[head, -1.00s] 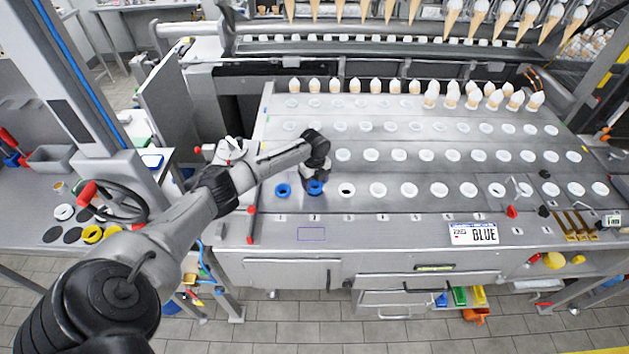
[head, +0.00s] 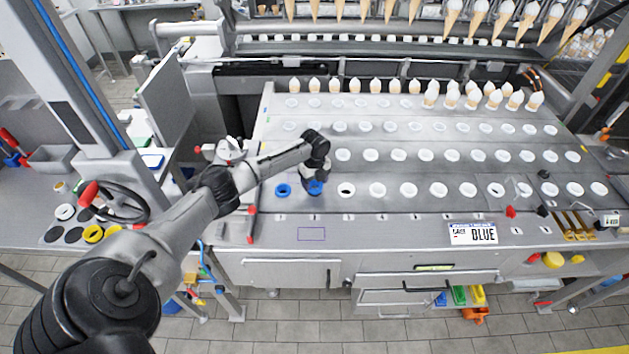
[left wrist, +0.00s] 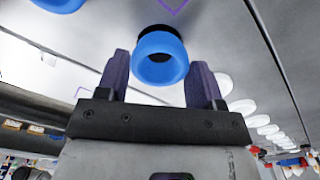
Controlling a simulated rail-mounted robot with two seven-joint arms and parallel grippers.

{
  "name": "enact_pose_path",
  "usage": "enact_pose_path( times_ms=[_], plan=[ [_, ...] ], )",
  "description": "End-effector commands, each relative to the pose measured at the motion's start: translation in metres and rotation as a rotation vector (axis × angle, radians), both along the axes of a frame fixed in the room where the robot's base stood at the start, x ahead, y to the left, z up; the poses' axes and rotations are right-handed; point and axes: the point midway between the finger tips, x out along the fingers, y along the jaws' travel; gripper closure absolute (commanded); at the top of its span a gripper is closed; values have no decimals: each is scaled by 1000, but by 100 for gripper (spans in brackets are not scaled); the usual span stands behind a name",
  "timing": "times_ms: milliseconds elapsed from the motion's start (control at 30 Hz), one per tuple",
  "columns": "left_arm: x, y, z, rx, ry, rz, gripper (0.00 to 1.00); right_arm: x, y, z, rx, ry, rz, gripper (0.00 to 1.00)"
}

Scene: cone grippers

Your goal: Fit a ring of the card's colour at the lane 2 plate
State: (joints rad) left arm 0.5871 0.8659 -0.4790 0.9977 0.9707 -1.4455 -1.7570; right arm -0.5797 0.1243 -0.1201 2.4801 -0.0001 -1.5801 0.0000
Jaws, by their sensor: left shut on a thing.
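The card (head: 473,234) at the front edge reads BLUE. My left gripper (head: 316,183) points down at the lane 2 place, with a blue ring (head: 314,187) between its fingers. In the left wrist view the gripper (left wrist: 160,80) has a finger on each side of the blue ring (left wrist: 160,70). A dark round opening (left wrist: 158,29) shows just behind the ring and is partly covered by it. I cannot tell whether the ring touches the plate. Another blue ring (head: 283,190) sits at lane 1. My right gripper is not in view.
Lane 3 shows a dark centre (head: 346,190); white rings (head: 409,190) continue right along the front row. White-topped cones (head: 375,86) stand at the back. A purple outlined rectangle (head: 312,234) marks the bare front strip. A red-handled tool (head: 251,224) lies left.

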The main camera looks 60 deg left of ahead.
Motion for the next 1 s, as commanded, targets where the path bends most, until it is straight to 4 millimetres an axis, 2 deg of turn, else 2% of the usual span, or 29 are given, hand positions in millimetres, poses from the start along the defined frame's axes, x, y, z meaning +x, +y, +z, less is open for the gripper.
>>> enact_pose_path(
  times_ms=[1000],
  plan=[
    [0,0,-18,0,0,0,52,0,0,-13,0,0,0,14]
  ],
)
